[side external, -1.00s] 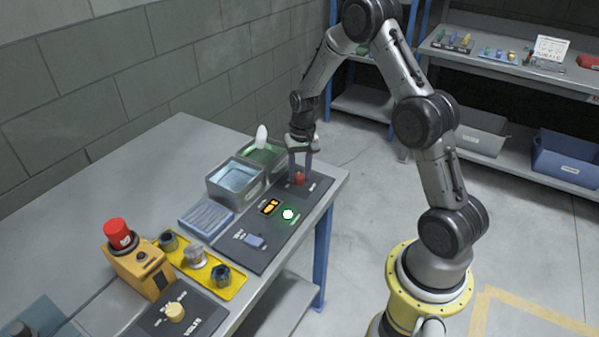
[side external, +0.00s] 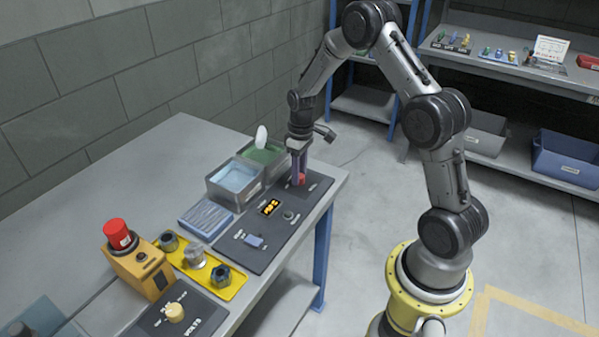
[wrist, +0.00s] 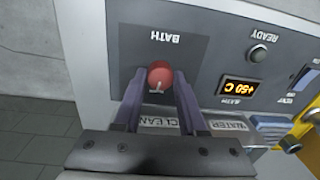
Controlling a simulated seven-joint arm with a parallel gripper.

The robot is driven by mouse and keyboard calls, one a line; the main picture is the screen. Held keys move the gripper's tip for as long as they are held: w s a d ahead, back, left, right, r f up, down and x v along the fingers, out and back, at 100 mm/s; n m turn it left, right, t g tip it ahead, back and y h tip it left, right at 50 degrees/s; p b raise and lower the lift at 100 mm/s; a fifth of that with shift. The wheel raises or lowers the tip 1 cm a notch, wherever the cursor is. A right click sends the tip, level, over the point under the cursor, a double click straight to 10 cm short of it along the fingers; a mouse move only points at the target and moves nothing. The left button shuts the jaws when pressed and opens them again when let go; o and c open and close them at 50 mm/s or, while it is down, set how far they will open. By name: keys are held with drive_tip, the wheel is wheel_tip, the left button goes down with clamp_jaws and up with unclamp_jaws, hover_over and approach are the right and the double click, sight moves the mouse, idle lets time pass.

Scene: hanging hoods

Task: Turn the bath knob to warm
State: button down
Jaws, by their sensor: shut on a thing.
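The red bath knob (wrist: 160,74) is on the dark panel (wrist: 127,58), beside an upside-down "BATH" label in the wrist view. It also shows in the side view (side external: 301,181), partly hidden by a finger. My gripper (wrist: 158,86) is shut on the knob, with a purple finger on each side. In the side view my gripper (side external: 299,168) is at the panel's far end, with the wrist turned. A pale pointer mark shows on the knob. The amber bath display (wrist: 239,91) is lit; its digits look like 50 C, but are upside down and small.
The ready lamp (side external: 290,215) is grey and unlit. A blue switch (side external: 254,240) sits nearer on the panel. Water (side external: 233,178) and green-liquid (side external: 262,153) tanks stand left of the panel, with a white object (side external: 262,135) above. A yellow tray (side external: 217,279) holds several parts.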

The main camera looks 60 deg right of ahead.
drive_tip(key=shift+n, duration=0.6)
drive_tip(key=shift+w, duration=0.1)
drive_tip(key=shift+r, duration=0.1)
drive_tip(key=shift+c, duration=2.3)
unclamp_jaws()
wheel_tip(320, 180, up, 14)
drive_tip(key=shift+d, duration=0.35)
